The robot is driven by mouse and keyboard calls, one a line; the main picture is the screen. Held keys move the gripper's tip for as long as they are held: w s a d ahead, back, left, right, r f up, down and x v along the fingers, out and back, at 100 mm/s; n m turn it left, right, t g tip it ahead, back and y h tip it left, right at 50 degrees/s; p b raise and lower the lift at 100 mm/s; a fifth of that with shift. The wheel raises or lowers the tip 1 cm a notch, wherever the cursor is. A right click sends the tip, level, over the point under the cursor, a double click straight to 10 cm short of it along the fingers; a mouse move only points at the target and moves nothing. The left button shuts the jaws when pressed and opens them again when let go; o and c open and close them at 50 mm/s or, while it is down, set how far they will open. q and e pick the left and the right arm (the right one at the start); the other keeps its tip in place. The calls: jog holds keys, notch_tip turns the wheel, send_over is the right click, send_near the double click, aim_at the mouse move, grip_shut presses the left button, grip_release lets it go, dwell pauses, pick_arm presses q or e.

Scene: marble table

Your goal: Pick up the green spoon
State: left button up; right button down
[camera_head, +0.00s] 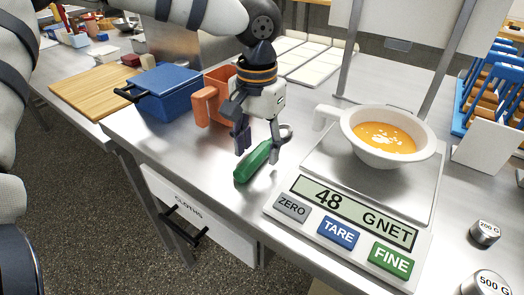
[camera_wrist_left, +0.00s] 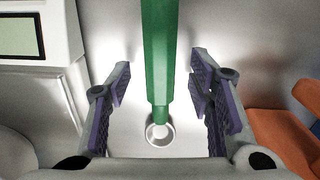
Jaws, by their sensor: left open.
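The green spoon (camera_head: 250,165) lies on the metal table top, left of the scale. Its thick green handle points toward the front edge, and its small metal end lies behind my gripper. My left gripper (camera_head: 258,150) is above it, pointing down, with one finger on either side of the handle. In the left wrist view the handle (camera_wrist_left: 158,50) runs between the open fingers (camera_wrist_left: 160,85), with gaps on both sides. The ring-like metal end (camera_wrist_left: 159,131) shows below it. My right gripper is not in view.
A scale (camera_head: 310,183) bears a white cup of orange soup (camera_head: 345,128) close on the right. An orange mug (camera_head: 206,105) stands just left of my gripper, and a blue lidded box (camera_head: 168,92) farther left. The front table edge is close to the handle.

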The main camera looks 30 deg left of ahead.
pick_arm(q)
jog(key=shift+f, duration=0.45)
grip_shut()
